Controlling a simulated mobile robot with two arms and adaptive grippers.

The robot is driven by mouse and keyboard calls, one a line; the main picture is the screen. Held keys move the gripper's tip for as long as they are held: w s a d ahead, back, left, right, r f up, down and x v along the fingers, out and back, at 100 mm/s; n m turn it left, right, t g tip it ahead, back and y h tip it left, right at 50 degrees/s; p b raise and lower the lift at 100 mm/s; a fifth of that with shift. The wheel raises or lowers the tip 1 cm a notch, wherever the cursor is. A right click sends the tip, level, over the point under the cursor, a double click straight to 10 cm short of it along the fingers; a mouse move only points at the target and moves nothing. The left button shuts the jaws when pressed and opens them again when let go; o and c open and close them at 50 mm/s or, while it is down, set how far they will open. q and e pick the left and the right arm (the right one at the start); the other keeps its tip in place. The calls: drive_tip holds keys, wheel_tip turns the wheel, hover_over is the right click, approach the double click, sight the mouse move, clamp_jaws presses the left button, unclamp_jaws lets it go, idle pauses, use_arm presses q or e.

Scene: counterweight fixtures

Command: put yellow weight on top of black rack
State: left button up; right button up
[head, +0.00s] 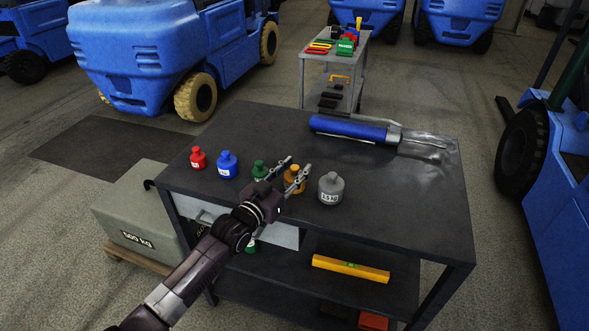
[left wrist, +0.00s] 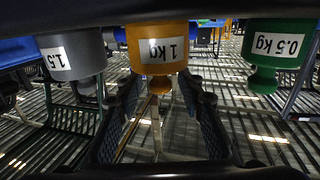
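The yellow-orange weight (head: 295,186) stands upright on the dark workbench (head: 400,205), between the green and grey weights. In the left wrist view, which looks upside down, the yellow weight (left wrist: 156,50) carries a "1 kg" label. My left gripper (head: 298,165) is open, with one finger on each side of the yellow weight's neck. In the left wrist view, gaps show between the fingers (left wrist: 158,92) and its knob. The workbench has a dark lower shelf; I cannot tell whether it is the black rack. My right gripper is not in view.
Red (head: 198,158), blue (head: 227,164), green (head: 260,170) and grey (head: 331,188) weights stand in the same row. A blue cylinder tool (head: 350,128) lies behind. A yellow level (head: 350,269) lies on the lower shelf. A grey cart (head: 313,65) stands farther back.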

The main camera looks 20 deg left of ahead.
use_arm(q)
drive_tip(key=shift+r, duration=0.1)
drive_tip(key=v, duration=1.2)
drive_tip(key=shift+b, duration=0.3)
